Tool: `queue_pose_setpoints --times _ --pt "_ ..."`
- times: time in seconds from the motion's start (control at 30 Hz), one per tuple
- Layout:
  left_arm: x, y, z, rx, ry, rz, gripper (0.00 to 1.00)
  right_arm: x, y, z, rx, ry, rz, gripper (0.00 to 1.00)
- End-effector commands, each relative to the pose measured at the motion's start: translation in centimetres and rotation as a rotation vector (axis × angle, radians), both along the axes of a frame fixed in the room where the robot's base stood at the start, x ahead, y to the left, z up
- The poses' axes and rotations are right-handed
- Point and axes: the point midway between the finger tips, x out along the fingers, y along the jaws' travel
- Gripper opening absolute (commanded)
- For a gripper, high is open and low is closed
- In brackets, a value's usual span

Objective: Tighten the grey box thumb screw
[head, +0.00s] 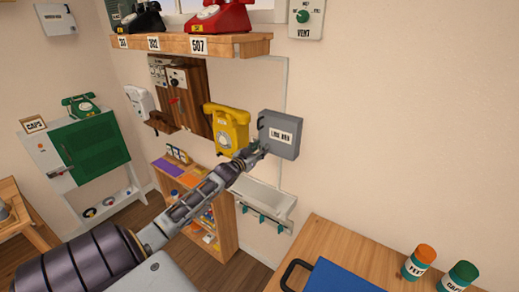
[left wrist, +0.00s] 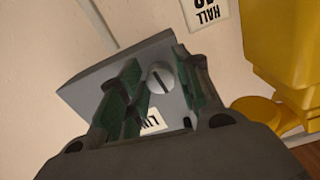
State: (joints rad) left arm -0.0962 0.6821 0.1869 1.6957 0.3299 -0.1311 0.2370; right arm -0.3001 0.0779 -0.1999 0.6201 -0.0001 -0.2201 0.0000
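The grey box (head: 285,128) hangs on the wall right of the yellow phone, with a white label on its front. My left gripper (head: 256,149) is at the box's lower left edge. In the left wrist view the grey box (left wrist: 90,88) fills the middle, tilted in the picture. Its round, slotted thumb screw (left wrist: 161,76) shows between my two green-padded fingers. The fingers stand apart on either side of the screw, and I cannot tell whether either touches it. In the head view the screw is hidden behind my gripper. My right gripper is not in view.
The yellow phone (head: 227,128) hangs close left of the box; it also shows in the left wrist view (left wrist: 285,55). A white tray with hooks (head: 262,202) is below. A shelf with phones (head: 190,43) is above.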

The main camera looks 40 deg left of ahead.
Motion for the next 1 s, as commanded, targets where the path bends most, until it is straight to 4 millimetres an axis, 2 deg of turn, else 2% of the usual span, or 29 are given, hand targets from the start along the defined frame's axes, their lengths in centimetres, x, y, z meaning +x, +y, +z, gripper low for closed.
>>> queue_pose_setpoints --times 0.07,0.57,1.0 --pt "0.0 0.0 0.1 0.000 -0.001 0.000 0.47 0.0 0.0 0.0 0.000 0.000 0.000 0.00" --pt "-0.3 0.0 0.1 0.000 -0.003 0.000 0.47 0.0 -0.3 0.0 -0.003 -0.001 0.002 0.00" --pt "-2.7 -0.3 0.1 0.000 -0.003 0.000 0.47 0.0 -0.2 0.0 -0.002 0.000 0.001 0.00"
